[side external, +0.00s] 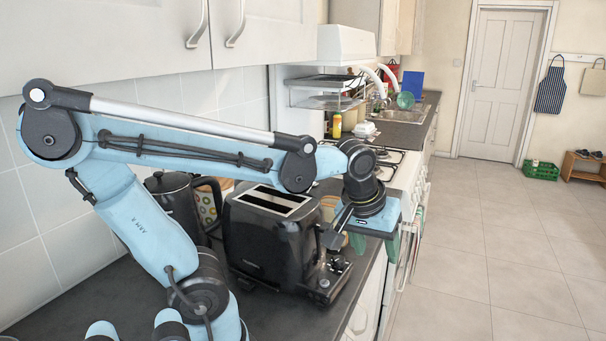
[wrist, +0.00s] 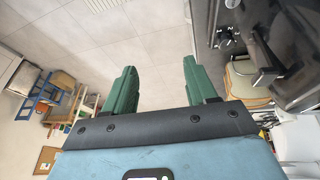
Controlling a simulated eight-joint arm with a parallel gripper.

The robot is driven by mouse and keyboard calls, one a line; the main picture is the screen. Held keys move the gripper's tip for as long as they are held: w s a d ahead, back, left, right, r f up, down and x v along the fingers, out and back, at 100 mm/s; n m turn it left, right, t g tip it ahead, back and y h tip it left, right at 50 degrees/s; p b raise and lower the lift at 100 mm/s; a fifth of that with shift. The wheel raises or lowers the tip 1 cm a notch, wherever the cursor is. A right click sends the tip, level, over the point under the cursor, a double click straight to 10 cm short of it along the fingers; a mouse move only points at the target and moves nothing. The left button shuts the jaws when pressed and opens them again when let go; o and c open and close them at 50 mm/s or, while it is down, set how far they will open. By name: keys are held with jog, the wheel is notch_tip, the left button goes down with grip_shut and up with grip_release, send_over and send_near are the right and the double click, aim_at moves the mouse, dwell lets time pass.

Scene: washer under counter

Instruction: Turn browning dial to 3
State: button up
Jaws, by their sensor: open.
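A black toaster (side external: 270,240) with two slots on top stands on the dark counter. At its right end is a small control panel with a round, light-ringed knob (side external: 324,283), likely the browning dial; its setting is too small to read. My gripper (side external: 376,245) hangs to the right of the toaster, beyond the counter's front edge and apart from the dial. Its green fingers are spread with nothing between them, as the wrist view (wrist: 160,88) also shows.
A black kettle (side external: 174,205) stands left of the toaster, near the tiled wall. A white stove (side external: 403,170) and a sink (side external: 404,114) lie farther back. Wall cupboards (side external: 110,35) hang above.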

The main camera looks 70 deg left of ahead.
aim_at(339, 259)
jog(key=w+a+n+g+y, duration=0.25)
jog(key=a+n+g, duration=0.5)
jog(key=n, duration=0.95)
jog(key=shift+t+h, duration=0.25)
jog(key=shift+t, duration=0.2)
jog(key=x, duration=0.7)
jog(key=a+x, duration=0.1)
jog(key=x, duration=0.3)
jog(key=shift+s+a+f, duration=0.15)
jog(key=shift+s, duration=0.05)
jog(key=c, duration=1.1)
jog(key=shift+o, duration=0.2)
jog(key=shift+m, duration=0.6)
